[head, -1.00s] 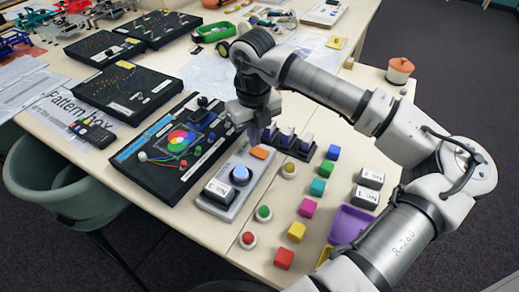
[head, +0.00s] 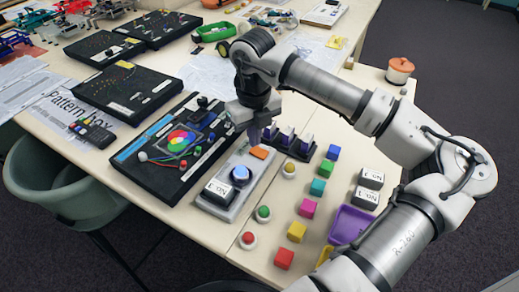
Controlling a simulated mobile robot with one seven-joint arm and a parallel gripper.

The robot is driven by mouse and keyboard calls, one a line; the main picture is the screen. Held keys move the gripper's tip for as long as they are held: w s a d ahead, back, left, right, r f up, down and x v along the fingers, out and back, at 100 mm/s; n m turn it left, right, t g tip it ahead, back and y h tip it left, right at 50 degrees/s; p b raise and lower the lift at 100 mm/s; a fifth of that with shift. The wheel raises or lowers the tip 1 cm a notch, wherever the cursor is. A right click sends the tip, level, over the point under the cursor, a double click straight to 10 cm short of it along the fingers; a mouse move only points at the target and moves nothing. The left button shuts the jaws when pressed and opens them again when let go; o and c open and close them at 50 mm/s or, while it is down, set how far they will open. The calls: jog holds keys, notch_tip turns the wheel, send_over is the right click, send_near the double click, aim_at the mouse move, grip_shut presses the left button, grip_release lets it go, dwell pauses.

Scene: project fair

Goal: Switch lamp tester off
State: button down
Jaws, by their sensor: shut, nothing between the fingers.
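The lamp tester is a grey board (head: 222,209) at the front of the table. It carries a blue round lamp (head: 240,174), a battery block (head: 217,191) at its near end and an orange switch (head: 259,152) toward its far end. The lamp shows blue, with no clear bright halo around it. My gripper (head: 254,140) is shut and empty, pointing down at the far end of the board, just left of and behind the orange switch. I cannot tell whether the fingertips touch the switch or board.
A black panel with coloured discs (head: 160,178) lies close on the left. A dark holder with several upright pieces (head: 292,143) stands close on the right.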

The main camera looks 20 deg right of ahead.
aim_at(255, 150)
jog(key=shift+f+b, duration=0.9)
jog(key=shift+b, duration=0.05)
dwell(0.4)
jog(key=shift+r+p, duration=1.5)
jog(key=shift+r, duration=2.05)
jog(key=shift+s+f, duration=0.1)
